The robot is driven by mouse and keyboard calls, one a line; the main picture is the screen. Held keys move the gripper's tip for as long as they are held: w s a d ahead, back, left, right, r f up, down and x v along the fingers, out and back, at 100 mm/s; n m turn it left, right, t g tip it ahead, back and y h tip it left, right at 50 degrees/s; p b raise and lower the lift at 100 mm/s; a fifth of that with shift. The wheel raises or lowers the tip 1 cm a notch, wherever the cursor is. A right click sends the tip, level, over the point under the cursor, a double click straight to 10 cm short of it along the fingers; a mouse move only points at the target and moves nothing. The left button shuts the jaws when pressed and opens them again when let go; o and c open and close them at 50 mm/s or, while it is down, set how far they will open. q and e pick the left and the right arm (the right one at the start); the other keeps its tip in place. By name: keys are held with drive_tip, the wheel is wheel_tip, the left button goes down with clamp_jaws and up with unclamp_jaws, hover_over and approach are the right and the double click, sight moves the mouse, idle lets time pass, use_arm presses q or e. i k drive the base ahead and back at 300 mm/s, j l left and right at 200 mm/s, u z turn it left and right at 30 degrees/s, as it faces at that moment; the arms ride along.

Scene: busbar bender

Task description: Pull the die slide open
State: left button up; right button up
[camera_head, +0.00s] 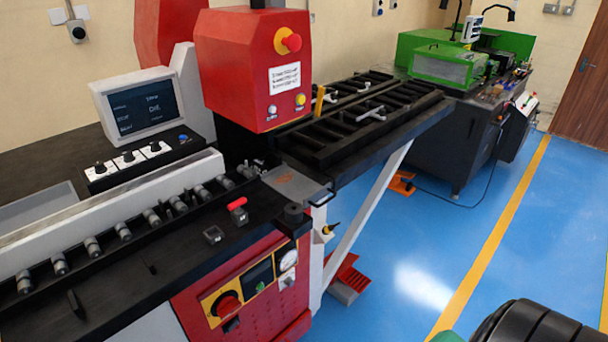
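A flat grey plate (292,184) with a bar handle (321,197) at its front right corner lies on the black bed of the red bending machine. It looks like the die slide, and it sits below and in front of the red press head (253,70). The handle sticks out towards the front right edge of the bed. I cannot tell from this view how far the slide is out. Neither of my grippers is in view.
The control panel (240,293) is on the front below. A black roller table (360,115) extends to the back right.

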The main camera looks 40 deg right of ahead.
sight(298, 187)
drive_tip(key=k+l+z, duration=0.1)
drive_tip(key=z, duration=1.15)
